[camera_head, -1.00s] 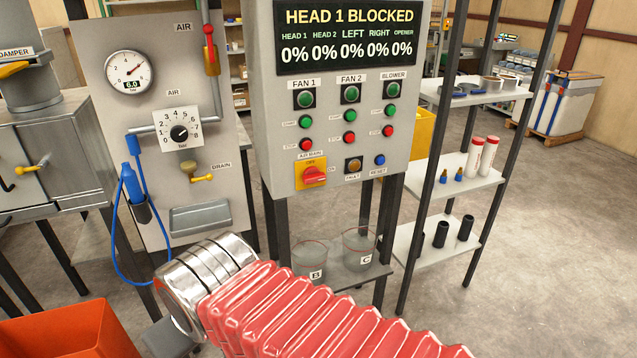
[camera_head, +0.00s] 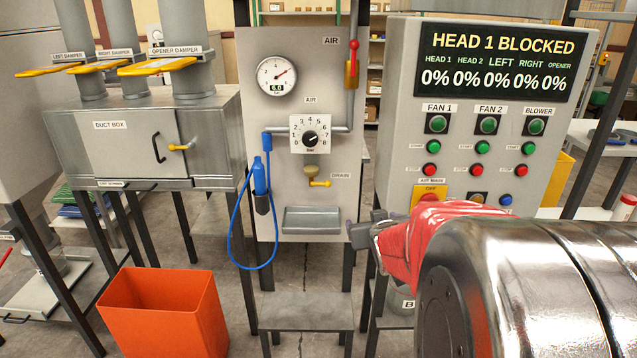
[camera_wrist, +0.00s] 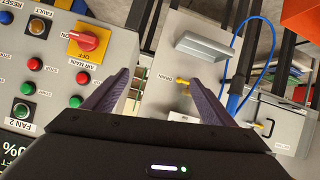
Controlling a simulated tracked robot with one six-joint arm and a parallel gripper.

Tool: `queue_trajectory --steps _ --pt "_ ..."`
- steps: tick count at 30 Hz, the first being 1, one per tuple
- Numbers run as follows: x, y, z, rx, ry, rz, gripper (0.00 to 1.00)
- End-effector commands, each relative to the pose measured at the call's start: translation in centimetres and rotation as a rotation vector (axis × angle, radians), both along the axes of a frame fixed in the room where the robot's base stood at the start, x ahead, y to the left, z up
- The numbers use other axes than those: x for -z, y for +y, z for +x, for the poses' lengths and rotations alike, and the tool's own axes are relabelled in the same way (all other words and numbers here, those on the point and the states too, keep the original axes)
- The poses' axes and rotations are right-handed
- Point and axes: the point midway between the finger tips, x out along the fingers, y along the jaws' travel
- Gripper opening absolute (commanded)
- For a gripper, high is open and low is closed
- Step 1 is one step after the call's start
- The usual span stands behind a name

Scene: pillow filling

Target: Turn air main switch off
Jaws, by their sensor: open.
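The AIR MAIN switch, a red rotary knob on a yellow plate (camera_head: 430,188), is on the control panel (camera_head: 398,110). In the head view my arm covers most of it. The wrist view shows the switch whole (camera_wrist: 88,40), upper left, with its knob lying across the plate and one end toward the ON mark. My gripper (camera_head: 362,236) is in front of the panel's lower left edge, its dark fingers pointing left. In the wrist view my gripper (camera_wrist: 160,78) is open and empty. The switch is left of both fingers, not between them.
The air board (camera_head: 255,130) with gauge, regulator, red-handled valve (camera_head: 352,68), yellow drain valve (camera_head: 320,184) and blue hose (camera_head: 232,240) stands left of the panel. An orange bin (camera_head: 165,310) and the duct box (camera_head: 110,150) are further left.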

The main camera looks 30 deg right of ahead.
Motion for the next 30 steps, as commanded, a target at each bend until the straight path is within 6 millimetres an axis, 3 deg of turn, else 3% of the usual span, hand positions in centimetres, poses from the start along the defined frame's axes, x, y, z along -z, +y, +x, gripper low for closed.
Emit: queue_trajectory --steps 1,8,18,24,30 --pt "0.7 -1.9 -0.1 0.013 -0.019 -0.007 0.78" --pt "2.6 -9.0 -0.7 0.032 -0.145 -0.049 0.78" --pt "6.2 -17.2 -5.2 0.042 -0.350 -0.079 0.78" --pt "7.6 -19.6 -8.1 0.042 -0.453 -0.086 0.78" --pt "7.7 -20.1 -8.9 0.039 -0.486 -0.090 0.78"
